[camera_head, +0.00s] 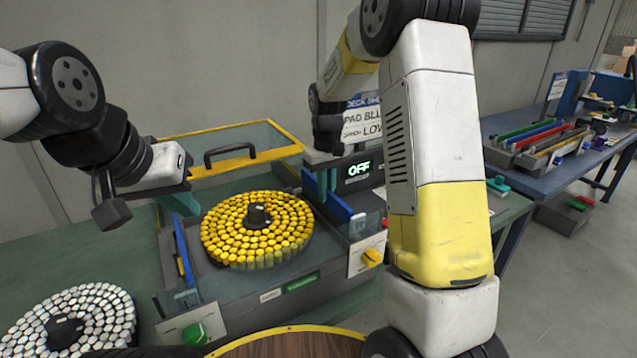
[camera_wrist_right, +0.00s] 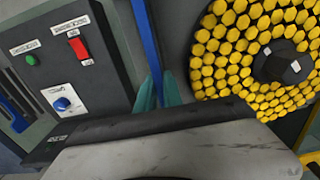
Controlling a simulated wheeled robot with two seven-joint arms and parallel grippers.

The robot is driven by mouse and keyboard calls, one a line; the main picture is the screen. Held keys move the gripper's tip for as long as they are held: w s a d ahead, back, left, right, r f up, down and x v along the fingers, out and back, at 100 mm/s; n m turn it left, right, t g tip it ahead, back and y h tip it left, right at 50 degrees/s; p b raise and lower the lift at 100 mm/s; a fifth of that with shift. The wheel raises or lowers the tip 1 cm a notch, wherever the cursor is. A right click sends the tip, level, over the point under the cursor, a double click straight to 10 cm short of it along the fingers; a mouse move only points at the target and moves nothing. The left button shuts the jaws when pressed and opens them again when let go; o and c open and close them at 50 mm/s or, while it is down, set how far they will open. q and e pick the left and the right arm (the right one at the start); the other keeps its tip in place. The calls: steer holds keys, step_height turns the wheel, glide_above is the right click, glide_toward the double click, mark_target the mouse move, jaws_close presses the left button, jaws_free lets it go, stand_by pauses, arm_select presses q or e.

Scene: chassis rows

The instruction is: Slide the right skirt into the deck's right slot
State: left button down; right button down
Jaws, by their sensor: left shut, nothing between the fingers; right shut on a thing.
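The right skirt is a long thin blue strip (camera_head: 338,208) at the right side of the grey deck (camera_head: 235,300). My right gripper (camera_head: 322,183) is shut on it, with teal fingers at its far part. In the right wrist view the blue strip (camera_wrist_right: 147,45) runs out from between the teal fingers (camera_wrist_right: 158,92), beside the yellow-studded disc. Whether the strip sits in the right slot or above it, I cannot tell. My left gripper (camera_head: 182,202) is shut and empty above the deck's left back corner. Another blue strip (camera_head: 184,254) lies along the deck's left side.
A disc of yellow pads (camera_head: 257,228) lies on the deck. A disc of white pads (camera_head: 72,318) is at the lower left. A yellow-framed lid (camera_head: 235,150) is behind. My right arm hides the right side.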

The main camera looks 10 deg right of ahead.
steer(key=shift+f, duration=0.6)
stand_by(0.3)
steer(key=shift+f, duration=0.75)
steer(key=shift+f, duration=0.35)
steer(key=c, duration=1.4)
jaws_free()
steer(key=shift+r, duration=3.9)
